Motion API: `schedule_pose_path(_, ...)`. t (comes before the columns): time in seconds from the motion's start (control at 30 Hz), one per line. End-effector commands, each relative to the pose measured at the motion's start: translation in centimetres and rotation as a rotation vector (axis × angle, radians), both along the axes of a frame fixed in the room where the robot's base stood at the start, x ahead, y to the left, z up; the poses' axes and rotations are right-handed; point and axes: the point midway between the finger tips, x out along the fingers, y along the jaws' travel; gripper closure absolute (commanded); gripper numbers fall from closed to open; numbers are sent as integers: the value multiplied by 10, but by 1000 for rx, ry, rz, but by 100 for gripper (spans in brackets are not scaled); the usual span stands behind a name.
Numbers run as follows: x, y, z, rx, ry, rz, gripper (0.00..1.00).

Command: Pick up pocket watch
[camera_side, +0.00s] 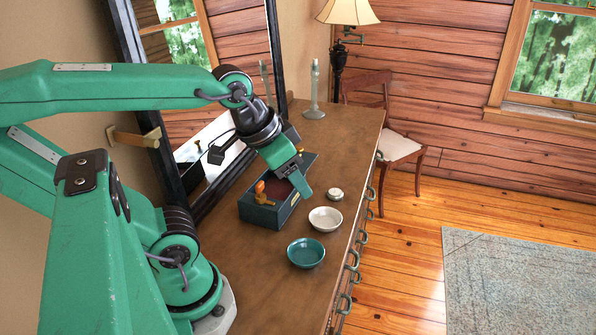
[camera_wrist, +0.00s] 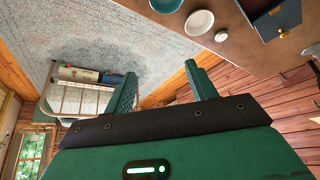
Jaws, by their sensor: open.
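A small round pale object with a darker rim (camera_side: 334,194), which looks like the pocket watch, lies on the wooden dresser top (camera_side: 290,270), just beyond the white bowl. It also seems to show as a small pale disc in the wrist view (camera_wrist: 221,36); its details are too small to read. My gripper (camera_side: 303,190) is above the dresser, over the near right side of the dark box, left of the round object and apart from it. In the wrist view my gripper (camera_wrist: 160,70) has its fingers spread, with nothing between them.
A white bowl (camera_side: 325,218) and teal bowl (camera_side: 306,252) stand near the dresser's right edge. A glass candlestick (camera_side: 314,95) and lamp (camera_side: 347,12) are farther back. A mirror leans behind.

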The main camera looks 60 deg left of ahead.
Motion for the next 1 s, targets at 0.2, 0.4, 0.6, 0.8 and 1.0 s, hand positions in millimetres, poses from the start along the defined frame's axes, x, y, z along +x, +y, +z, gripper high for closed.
schedule_pose_path(0.2, 17, 7, 4, 34, 33, -38, 44)
schedule_pose_path(0.4, 45, 21, 7, 87, 86, -111, 44)
schedule_pose_path(0.6, 77, 40, 4, 136, 146, -199, 44)
schedule_pose_path(0.8, 110, 62, -5, 174, 205, -291, 44)
schedule_pose_path(1.0, 141, 88, -20, 203, 262, -383, 44)
